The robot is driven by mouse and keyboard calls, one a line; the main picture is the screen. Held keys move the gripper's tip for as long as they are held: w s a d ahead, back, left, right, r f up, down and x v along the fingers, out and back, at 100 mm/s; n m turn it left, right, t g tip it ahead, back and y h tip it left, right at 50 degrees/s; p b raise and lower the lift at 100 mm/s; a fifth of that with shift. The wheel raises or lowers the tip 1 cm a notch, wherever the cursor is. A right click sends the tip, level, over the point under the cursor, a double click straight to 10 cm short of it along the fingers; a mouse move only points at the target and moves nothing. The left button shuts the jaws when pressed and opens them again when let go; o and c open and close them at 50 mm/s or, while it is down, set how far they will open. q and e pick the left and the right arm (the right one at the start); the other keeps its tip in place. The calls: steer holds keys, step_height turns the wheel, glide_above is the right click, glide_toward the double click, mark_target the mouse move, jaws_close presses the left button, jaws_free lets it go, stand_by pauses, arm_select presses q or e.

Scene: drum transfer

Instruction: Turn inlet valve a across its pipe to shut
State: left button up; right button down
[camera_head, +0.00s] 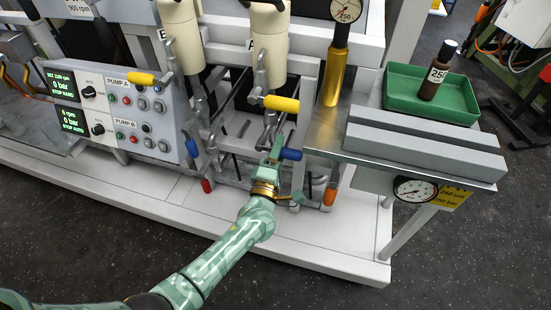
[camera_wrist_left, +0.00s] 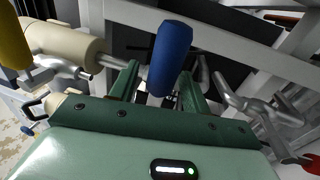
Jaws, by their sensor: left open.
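Under the cream cylinder marked A, a blue lever handle (camera_head: 290,154) points to the right, and a yellow lever handle (camera_head: 281,103) sits above it. I see no label telling which one is inlet valve a. My left gripper (camera_head: 273,150) is at the blue handle, open. In the left wrist view the blue handle (camera_wrist_left: 170,55) stands up between the two open green fingers, with no clear grip on it. The yellow handle (camera_wrist_left: 12,42) shows at the left edge there. The gripper hides part of the pipe behind. My right gripper is not in view.
The pump panel (camera_head: 122,112) stands left, beside a second blue handle (camera_head: 192,148). Red (camera_head: 207,185) and orange (camera_head: 330,194) handles sit low on the frame. A steel bench (camera_head: 350,147) and green tray (camera_head: 400,95) are right. The dark floor in front is clear.

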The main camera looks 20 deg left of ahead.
arm_select(q)
steer(key=s+f+p, duration=0.3)
steer(key=s, duration=1.3)
steer(key=shift+a, duration=0.25)
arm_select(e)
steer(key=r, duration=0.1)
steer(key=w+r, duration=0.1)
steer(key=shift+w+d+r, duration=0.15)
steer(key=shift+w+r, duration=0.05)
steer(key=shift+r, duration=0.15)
arm_select(q)
steer(key=shift+f, duration=0.15)
